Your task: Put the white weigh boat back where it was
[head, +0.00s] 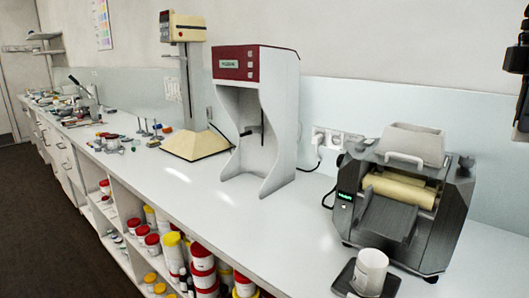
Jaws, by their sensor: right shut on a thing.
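My right gripper (522,112) shows only in part, as dark pieces at the right edge of the head view, above and to the right of the roller mill. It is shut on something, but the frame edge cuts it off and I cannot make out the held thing. I cannot pick out a white weigh boat for certain in this view. My left gripper is not in view.
The roller mill (390,222) has a white hopper (413,143) on top. A white cup (370,268) stands on a dark plate (344,276) at its front. A red-topped machine (280,93) and a cream stand (195,145) are farther left. The counter (270,215) between is clear.

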